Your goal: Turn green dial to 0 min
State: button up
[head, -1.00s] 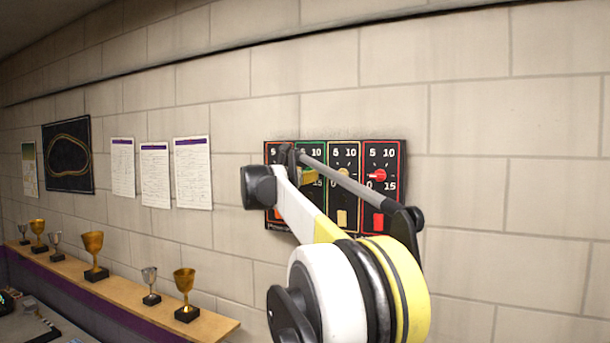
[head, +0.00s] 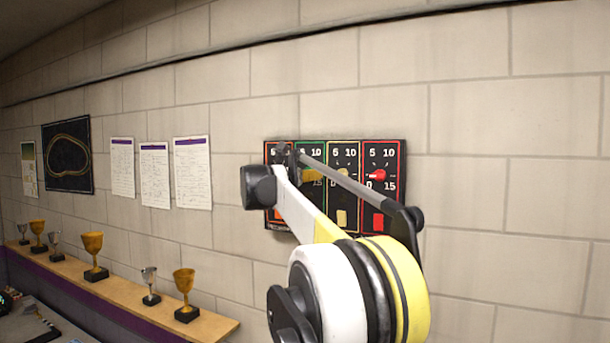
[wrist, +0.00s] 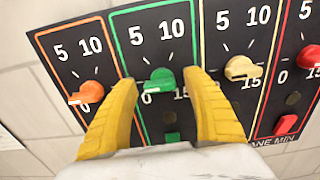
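The green dial (wrist: 160,81) is on the green-bordered panel of a black board in the wrist view. Its pale pointer end appears to be on the left, close to the 0 mark. My gripper (wrist: 160,78) has its two yellow fingers on either side of the green dial, with dark panel showing between each fingertip and the dial. It is open. Whether the fingertips reach the depth of the dial is unclear. In the head view my arm covers the green dial, and only a bit of yellow finger shows in front of the board (head: 398,150).
An orange dial (wrist: 88,93) is left of the green one, and a yellow dial (wrist: 241,68) and a red dial (wrist: 309,57) are to the right. Coloured buttons, such as a red one (wrist: 286,124), sit below. A trophy shelf (head: 130,291) runs along the wall at left.

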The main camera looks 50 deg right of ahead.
jog(key=v, duration=1.2)
dwell(0.4)
